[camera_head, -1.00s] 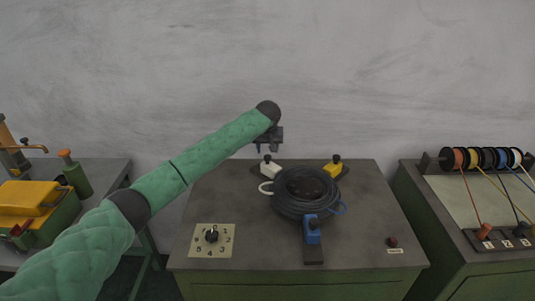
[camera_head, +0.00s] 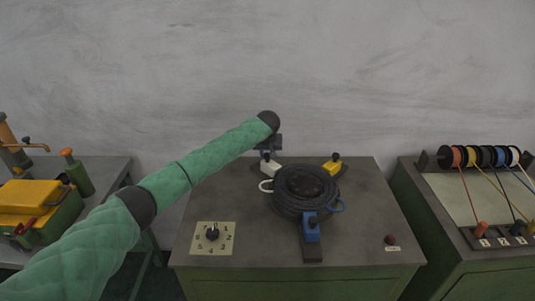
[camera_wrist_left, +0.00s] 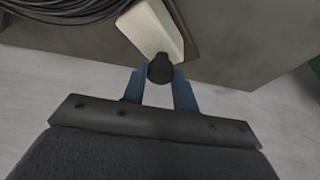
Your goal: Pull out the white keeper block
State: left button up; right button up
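The white keeper block (camera_head: 270,168) with a dark knob stands at the back left of the black cable coil (camera_head: 290,203) on the middle bench. In the left wrist view, the white block (camera_wrist_left: 153,28) shows at the top, its dark knob (camera_wrist_left: 160,69) facing my gripper. My left gripper (camera_head: 267,152) is right above the block, seen from behind my arm. In the left wrist view, its blue fingers (camera_wrist_left: 160,76) stand apart, one on each side of the knob, with no clear grip. My right gripper is not in view.
A yellow block (camera_head: 333,164) stands at the back right of the coil and a blue block (camera_head: 312,229) at its front. A dial plate (camera_head: 212,238) and a red button (camera_head: 390,239) sit along the bench front. Side benches hold spools (camera_head: 473,157) and a yellow box (camera_head: 28,195).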

pick_arm(q)
jog(key=shift+w+a, duration=0.3)
grip_shut()
jog(key=w+a, duration=0.2)
jog(key=shift+w+a, duration=0.35)
jog(key=shift+w, duration=0.05)
jog(key=shift+w+a, duration=0.15)
jog(key=shift+a, duration=0.1)
jog(key=shift+r, duration=0.15)
jog(key=o, duration=0.7)
grip_release()
jog(key=o, duration=0.4)
jog(key=shift+w+a, duration=0.1)
jog(key=shift+a, duration=0.05)
jog(key=shift+c, duration=0.2)
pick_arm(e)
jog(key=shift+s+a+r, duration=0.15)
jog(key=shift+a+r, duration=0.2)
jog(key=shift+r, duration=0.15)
pick_arm(q)
jog(key=shift+b, duration=0.35)
